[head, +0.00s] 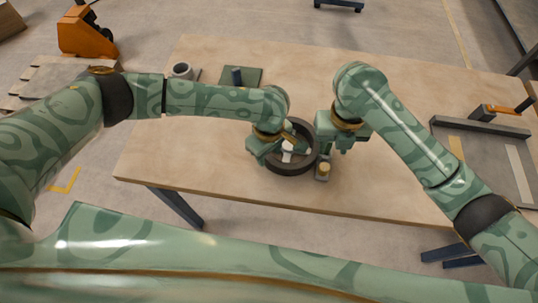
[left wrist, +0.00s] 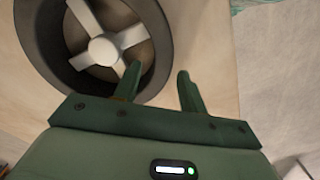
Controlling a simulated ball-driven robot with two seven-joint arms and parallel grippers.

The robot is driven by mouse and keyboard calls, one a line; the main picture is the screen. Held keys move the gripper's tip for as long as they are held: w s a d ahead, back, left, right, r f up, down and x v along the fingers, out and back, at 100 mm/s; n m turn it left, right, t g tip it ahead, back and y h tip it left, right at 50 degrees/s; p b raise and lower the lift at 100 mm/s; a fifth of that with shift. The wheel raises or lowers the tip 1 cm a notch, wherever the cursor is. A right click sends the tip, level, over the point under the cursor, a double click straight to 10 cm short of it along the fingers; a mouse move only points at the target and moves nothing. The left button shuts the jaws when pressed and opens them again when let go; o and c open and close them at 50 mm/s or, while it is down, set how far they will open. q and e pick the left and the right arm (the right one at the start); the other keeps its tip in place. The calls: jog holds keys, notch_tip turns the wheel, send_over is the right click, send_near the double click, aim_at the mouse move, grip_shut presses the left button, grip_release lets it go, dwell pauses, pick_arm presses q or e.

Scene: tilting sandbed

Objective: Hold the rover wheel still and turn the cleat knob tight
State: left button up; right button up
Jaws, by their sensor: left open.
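The rover wheel (head: 293,169) is a dark ring with pale spokes, lying flat near the table's front edge. In the left wrist view the wheel (left wrist: 103,50) fills the upper left, with its hub and white spokes showing. My left gripper (head: 268,154) is low at the wheel's left side. In the left wrist view its open fingers (left wrist: 160,78) stand either side of the rim, one over the inside, one outside. A small tan knob (head: 324,168), apparently the cleat knob, sits on a grey block right of the wheel. My right gripper (head: 336,142) is just above and behind the knob; its jaw gap is unclear.
The wooden table (head: 220,155) is mostly bare. A grey cup (head: 181,71) and a green mat (head: 252,72) with a dark upright piece are at the back left. A grey-framed tray (head: 480,127) and an orange-handled tool (head: 510,109) are at the right.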

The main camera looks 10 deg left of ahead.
aim_at(325, 166)
pick_arm(q)
jog(key=shift+f, duration=1.35)
grip_shut()
pick_arm(e)
jog(key=shift+o, duration=0.2)
notch_tip(325, 166, down, 10)
jog(key=m, duration=0.4)
jog(key=shift+r, duration=0.15)
